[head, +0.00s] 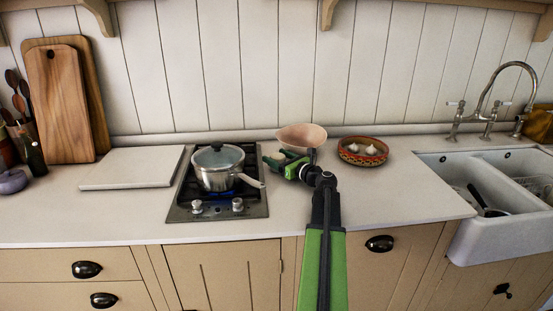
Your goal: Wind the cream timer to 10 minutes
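I cannot make out the cream timer anywhere in the head view; my gripper and wrist cover part of the counter beside the hob.
A lidded saucepan (217,170) stands on the black hob (188,209), its handle toward my gripper. A pink bowl (301,136) and a patterned dish (362,151) with garlic stand behind. A white board (133,167) lies left; the sink (460,200) is right. The front-right counter is clear.

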